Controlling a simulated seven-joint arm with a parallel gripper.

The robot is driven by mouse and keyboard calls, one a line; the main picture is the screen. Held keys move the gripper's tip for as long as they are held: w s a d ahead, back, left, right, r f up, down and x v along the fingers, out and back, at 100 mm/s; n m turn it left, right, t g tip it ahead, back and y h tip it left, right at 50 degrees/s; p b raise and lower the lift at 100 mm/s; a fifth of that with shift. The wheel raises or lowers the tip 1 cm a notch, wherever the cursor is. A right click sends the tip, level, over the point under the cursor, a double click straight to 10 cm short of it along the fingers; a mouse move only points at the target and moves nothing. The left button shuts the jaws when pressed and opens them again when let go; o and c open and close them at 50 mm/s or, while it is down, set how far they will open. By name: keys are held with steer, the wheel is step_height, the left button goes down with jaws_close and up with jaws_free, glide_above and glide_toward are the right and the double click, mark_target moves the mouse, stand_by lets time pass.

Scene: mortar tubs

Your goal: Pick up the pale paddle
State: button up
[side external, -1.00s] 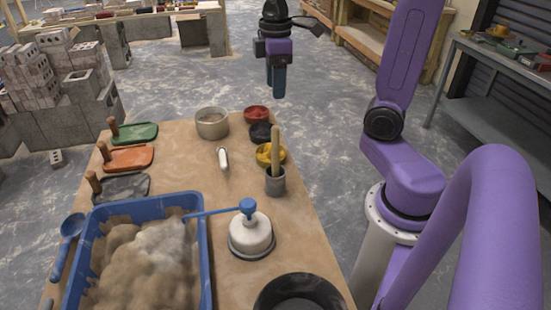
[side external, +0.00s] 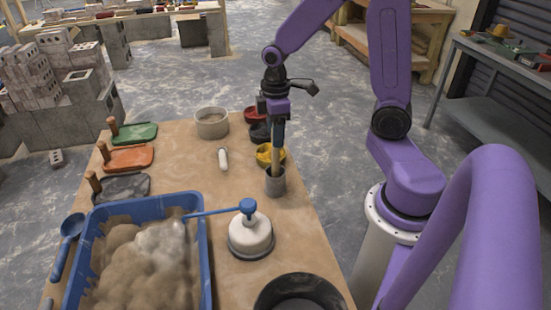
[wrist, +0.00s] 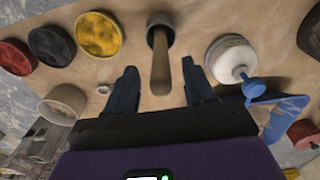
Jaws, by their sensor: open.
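The pale paddle (side external: 275,166) stands upright in a small grey cup (side external: 275,185) on the table. Its upper part is hidden behind my gripper in the side view. In the wrist view the paddle (wrist: 160,72) rises out of the cup (wrist: 160,22) toward the camera. My gripper (side external: 278,146) points down at the cup, over the paddle. In the wrist view its fingers (wrist: 159,68) are spread, one on each side of the paddle, with a visible gap on both sides. The gripper is open and holds nothing.
Red (side external: 254,115), black (side external: 260,132) and yellow (side external: 264,155) bowls stand close behind the cup. A white-bodied tool (side external: 250,235) with a blue top stands in front. A blue tub (side external: 204,250) of mortar is at the left. A beige pot (side external: 211,122) stands farther back.

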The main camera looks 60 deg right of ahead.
mark_target(275, 160)
steer(key=shift+f, duration=1.6)
jaws_close()
